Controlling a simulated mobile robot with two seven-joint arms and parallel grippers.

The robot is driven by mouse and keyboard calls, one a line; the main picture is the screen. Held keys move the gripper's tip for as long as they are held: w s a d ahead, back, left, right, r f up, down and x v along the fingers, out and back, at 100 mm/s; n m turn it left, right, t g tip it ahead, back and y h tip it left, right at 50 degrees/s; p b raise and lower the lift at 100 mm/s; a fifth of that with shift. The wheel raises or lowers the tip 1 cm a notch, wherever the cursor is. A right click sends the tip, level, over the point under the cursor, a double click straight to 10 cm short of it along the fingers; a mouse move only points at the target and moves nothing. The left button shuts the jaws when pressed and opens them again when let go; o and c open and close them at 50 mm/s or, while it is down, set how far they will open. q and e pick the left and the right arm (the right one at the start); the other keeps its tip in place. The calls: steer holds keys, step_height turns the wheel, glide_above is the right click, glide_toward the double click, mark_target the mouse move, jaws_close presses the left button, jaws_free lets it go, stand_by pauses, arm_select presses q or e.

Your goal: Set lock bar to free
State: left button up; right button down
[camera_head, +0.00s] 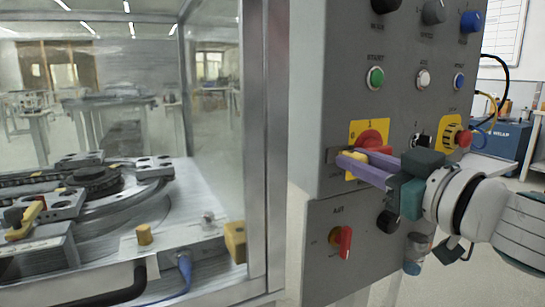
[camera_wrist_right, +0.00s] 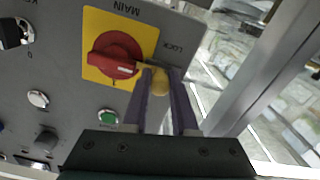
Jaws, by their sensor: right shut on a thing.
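The lock bar shows in the right wrist view as a yellow bar with a rounded knob (camera_wrist_right: 160,84) beside the red rotary switch (camera_wrist_right: 115,54) on its yellow MAIN plate. The bar's end reaches the switch's right edge. The word LOCK is printed nearby. In the head view the lock bar (camera_head: 352,157) is a small yellow piece between the purple fingers, left of the red switch (camera_head: 370,139). My right gripper (camera_wrist_right: 161,76) is shut on the lock bar's knob; it also shows in the head view (camera_head: 356,164), partly covering the bar. My left gripper is not in view.
The grey panel (camera_head: 340,105) carries a green button (camera_head: 375,77), a yellow-ringed emergency stop (camera_head: 457,137) and a lower red-handled switch (camera_head: 342,240). A metal-framed enclosure post (camera_head: 262,150) stands left of the panel. A track machine (camera_head: 185,205) lies behind it.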

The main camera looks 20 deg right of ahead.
steer(key=shift+a+r, duration=0.15)
steer(key=shift+a, duration=0.25)
steer(key=shift+a+p, duration=0.4)
steer(key=shift+a, duration=0.15)
steer(key=c, duration=1.2)
jaws_free()
steer(key=shift+o, duration=1.1)
steer(key=shift+s+a, duration=0.1)
